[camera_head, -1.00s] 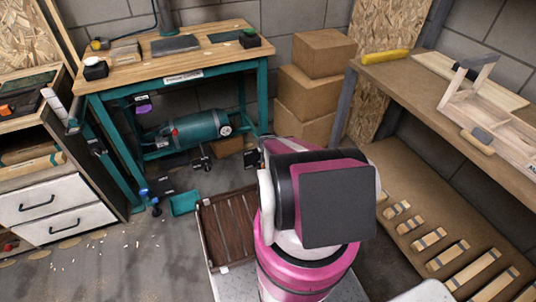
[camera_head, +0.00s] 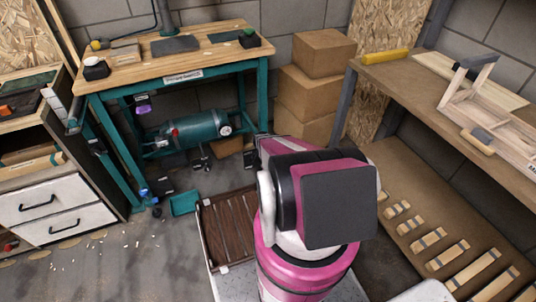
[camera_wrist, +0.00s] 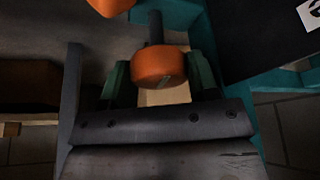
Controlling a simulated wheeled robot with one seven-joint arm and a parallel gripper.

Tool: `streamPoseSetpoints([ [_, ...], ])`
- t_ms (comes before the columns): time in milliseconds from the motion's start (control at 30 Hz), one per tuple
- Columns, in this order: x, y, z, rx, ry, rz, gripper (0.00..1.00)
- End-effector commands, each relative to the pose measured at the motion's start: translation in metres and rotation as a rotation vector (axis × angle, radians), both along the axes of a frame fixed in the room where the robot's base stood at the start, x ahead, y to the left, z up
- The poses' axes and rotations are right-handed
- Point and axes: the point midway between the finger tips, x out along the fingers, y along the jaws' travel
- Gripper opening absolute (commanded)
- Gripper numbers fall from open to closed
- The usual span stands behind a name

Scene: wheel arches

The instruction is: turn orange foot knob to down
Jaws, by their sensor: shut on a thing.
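In the wrist view an orange round knob (camera_wrist: 158,65) with a dark stem running up behind it sits between the green-padded fingers of my gripper (camera_wrist: 160,77). The fingers are shut on it. Part of a second orange round thing (camera_wrist: 110,5) shows at the top edge. In the head view my magenta and black arm covers the place where my gripper works, so neither gripper nor held knob can be made out there.
The teal-legged workbench (camera_head: 172,80) stands at the back left, with a teal tank (camera_head: 195,130) under it. Cardboard boxes (camera_head: 308,95) are stacked beside it. A brown slatted panel (camera_head: 230,228) lies beside my arm. A wooden shelf (camera_head: 405,85) fills the right.

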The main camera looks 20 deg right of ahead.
Motion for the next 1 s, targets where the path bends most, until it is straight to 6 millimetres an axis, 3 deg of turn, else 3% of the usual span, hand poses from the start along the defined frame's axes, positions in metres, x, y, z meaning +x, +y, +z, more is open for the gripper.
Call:
streamPoseSetpoints([
  [200, -0.001, 0.000, 0.000, 0.001, 0.003, -0.001, 0.31],
  [233, -0.001, 0.000, 0.000, 0.001, 0.003, 0.000, 0.61],
  [267, -0.001, 0.000, 0.000, 0.001, 0.003, 0.000, 0.63],
  [667, -0.002, 0.002, 0.005, 0.000, 0.001, 0.002, 0.63],
  [1000, -0.013, 0.017, 0.049, 0.000, 0.000, 0.003, 0.63],
])
